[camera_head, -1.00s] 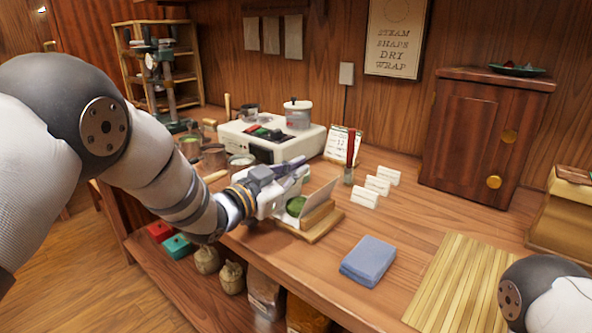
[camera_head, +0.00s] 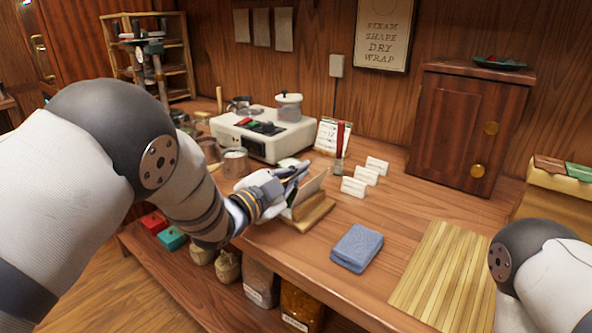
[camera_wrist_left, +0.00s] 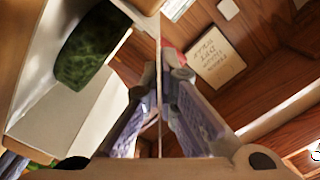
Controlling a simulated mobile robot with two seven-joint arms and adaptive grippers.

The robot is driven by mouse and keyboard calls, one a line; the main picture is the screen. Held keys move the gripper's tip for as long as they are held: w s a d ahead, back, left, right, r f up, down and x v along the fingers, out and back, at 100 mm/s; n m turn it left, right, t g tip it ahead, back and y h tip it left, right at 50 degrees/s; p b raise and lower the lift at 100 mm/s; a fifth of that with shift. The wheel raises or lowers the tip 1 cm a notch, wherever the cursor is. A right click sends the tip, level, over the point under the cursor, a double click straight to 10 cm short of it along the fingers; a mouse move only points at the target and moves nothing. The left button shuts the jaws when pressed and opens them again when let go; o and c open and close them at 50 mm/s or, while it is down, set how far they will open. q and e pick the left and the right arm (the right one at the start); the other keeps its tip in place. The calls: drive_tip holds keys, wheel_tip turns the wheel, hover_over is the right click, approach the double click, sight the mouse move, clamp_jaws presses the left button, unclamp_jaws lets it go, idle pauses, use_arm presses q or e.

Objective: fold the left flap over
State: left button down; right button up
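My left gripper (camera_head: 298,172) is over the wooden wrapping stand (camera_head: 312,216) near the table's front. In the left wrist view its fingers (camera_wrist_left: 162,72) close in on both sides of a thin pale sheet edge (camera_wrist_left: 159,45), which looks like a wrapper flap seen edge-on. The dark green tea cake (camera_wrist_left: 88,48) lies on white wrapper paper (camera_wrist_left: 62,112) to the left of the fingers. My right gripper is out of view.
A folded blue cloth (camera_head: 357,247) and a slatted bamboo mat (camera_head: 440,270) lie to the right. Small white cards (camera_head: 354,187) stand behind the stand. A white appliance (camera_head: 262,134) and metal cups (camera_head: 235,162) are at the back left. Bare tabletop lies between cards and mat.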

use_arm(q)
drive_tip(key=shift+f, duration=0.1)
idle(0.4)
drive_tip(key=c, duration=1.9)
unclamp_jaws()
drive_tip(key=shift+s, duration=0.1)
drive_tip(key=v, duration=1.2)
